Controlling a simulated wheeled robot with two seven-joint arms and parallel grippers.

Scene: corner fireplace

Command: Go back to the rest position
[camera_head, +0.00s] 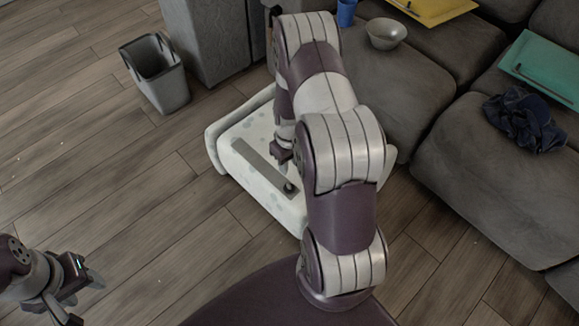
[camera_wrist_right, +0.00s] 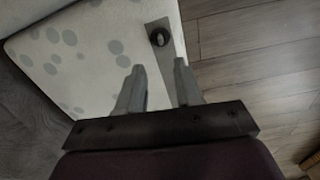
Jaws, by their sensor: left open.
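My right arm reaches across the middle of the head view, and its gripper (camera_head: 283,158) is over a white spotted cushioned block (camera_head: 235,135). In the right wrist view, its two fingers (camera_wrist_right: 158,82) stand apart with nothing between them. A flat grey bar with a dark knob (camera_head: 265,167) lies on the block beside this gripper. The bar also shows beyond the fingertips in the wrist view (camera_wrist_right: 165,60). My left gripper (camera_head: 84,297) is open and empty over the floor at the bottom left.
A grey bin (camera_head: 156,75) stands on the wooden floor, back left. A dark grey sofa (camera_head: 470,165) fills the right side, with a bowl (camera_head: 385,33), blue cup (camera_head: 346,12), yellow tray (camera_head: 435,8), green tray (camera_head: 545,65) and dark cloth (camera_head: 525,120). The left floor is clear.

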